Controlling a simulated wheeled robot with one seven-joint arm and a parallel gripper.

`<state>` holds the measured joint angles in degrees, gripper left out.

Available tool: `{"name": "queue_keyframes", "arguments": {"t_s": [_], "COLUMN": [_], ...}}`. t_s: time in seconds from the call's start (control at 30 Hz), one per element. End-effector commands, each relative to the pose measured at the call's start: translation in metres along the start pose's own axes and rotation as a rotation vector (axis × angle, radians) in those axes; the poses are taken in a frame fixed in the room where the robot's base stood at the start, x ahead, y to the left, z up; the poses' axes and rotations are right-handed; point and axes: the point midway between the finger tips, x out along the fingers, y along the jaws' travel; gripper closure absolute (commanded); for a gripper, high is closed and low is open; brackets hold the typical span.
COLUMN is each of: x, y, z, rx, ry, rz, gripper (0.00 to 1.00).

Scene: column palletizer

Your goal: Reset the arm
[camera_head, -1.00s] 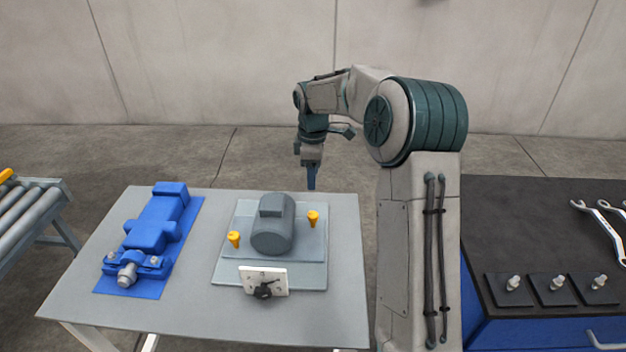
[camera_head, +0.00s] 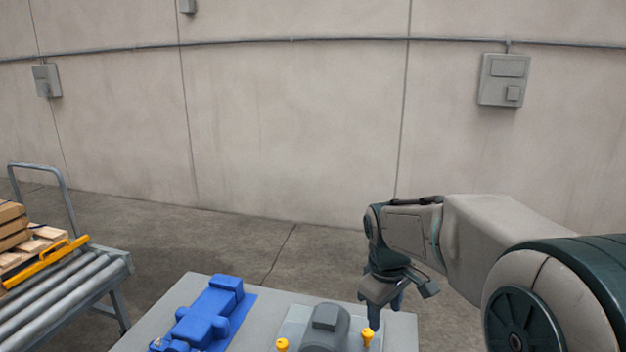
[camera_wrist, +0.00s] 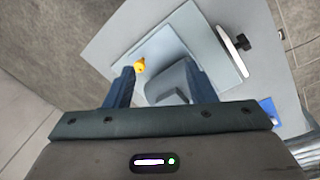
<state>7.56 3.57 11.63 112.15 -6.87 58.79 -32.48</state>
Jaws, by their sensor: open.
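My gripper (camera_head: 384,312) hangs pointing down above the back right part of the grey table, near the grey motor (camera_head: 326,328). In the wrist view its two blue fingers (camera_wrist: 158,90) are spread apart with nothing clasped between them. My arm reaches in from the right in the head view, bent at the elbow.
The grey table (camera_head: 180,290) carries a blue vise-like fixture (camera_head: 210,318) on the left and yellow knobs (camera_head: 282,345) by the motor. A roller conveyor (camera_head: 75,290) and wooden pallets (camera_head: 20,240) stand at the left. The concrete wall is behind.

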Motion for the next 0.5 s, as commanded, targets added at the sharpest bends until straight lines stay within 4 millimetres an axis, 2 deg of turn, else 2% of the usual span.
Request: {"name": "queue_keyframes", "arguments": {"t_s": [0.03,0.2,0.4,0.5], "x": [-0.007,-0.017,-0.014,-0.01], "y": [-0.011,-0.045,-0.083,-0.096], "z": [0.015,0.061,0.111,0.127], "rx": [0.062,0.288,0.538,0.63], "ry": [0.011,0.056,0.117,0.143], "rz": [0.011,0.023,0.007,-0.008], "gripper": [0.5,0.5,0.5,0.5]}}
